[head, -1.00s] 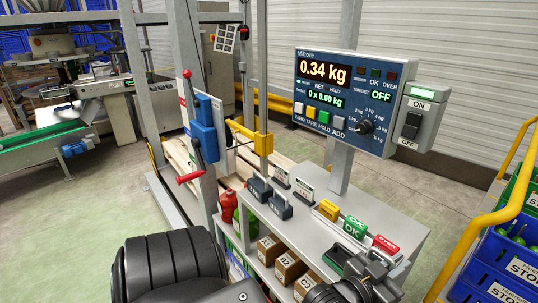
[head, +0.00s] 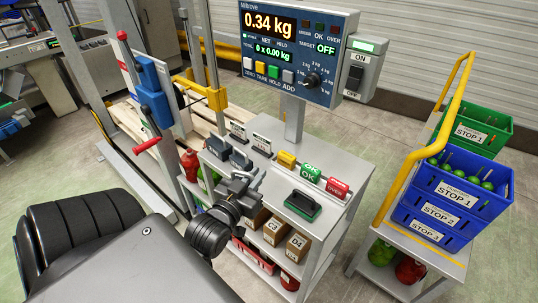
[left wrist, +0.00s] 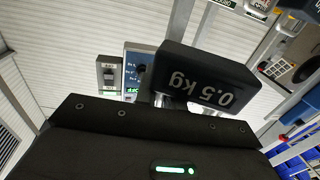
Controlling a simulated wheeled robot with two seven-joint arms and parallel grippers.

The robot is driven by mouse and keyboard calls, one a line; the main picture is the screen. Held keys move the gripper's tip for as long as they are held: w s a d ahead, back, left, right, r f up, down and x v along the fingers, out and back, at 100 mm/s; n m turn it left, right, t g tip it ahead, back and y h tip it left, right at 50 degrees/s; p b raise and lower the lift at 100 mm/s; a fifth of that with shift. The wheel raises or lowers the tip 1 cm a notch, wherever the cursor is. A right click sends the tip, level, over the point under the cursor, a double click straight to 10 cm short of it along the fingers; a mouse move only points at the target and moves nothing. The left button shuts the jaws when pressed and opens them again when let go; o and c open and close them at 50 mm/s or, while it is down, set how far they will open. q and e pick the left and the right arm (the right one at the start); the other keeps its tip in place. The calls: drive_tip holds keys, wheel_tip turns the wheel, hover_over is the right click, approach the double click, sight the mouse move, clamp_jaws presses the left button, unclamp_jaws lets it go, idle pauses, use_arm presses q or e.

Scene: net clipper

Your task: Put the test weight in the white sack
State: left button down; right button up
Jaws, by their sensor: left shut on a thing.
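The test weight (left wrist: 208,78) is a dark block marked "0.5 kg", large and close in the left wrist view, its text upside down. My left gripper (head: 243,180) is shut on it; the fingers are mostly hidden in the wrist view. In the head view the gripper is at the front left of the grey table, right by a dark grey weight (head: 240,160). A second similar weight (head: 216,148) stands just left of it. I cannot tell whether the held weight is clear of the tabletop. I cannot make out a white sack. My right gripper is not in view.
The grey table (head: 335,178) also holds a green-and-black pad (head: 303,205) and OK and OVER blocks (head: 325,180). A scale display (head: 290,50) reads 0.34 kg. A yellow rail (head: 425,140) and blue crates (head: 445,200) stand at the right. A blue-and-red clipper (head: 150,95) stands at the left.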

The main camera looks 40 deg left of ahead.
use_arm(q)
drive_tip(key=b, duration=0.6)
hover_over(275, 184)
wheel_tip(275, 184, down, 10)
wheel_tip(275, 184, down, 2)
drive_tip(key=shift+f+p, duration=0.15)
drive_tip(key=shift+p, duration=0.35)
drive_tip(key=shift+s+f, duration=0.1)
drive_tip(key=shift+f, duration=0.2)
drive_tip(key=shift+f, duration=0.1)
drive_tip(key=c, duration=1.9)
unclamp_jaws()
drive_tip(key=shift+f, duration=0.15)
drive_tip(key=o, duration=0.4)
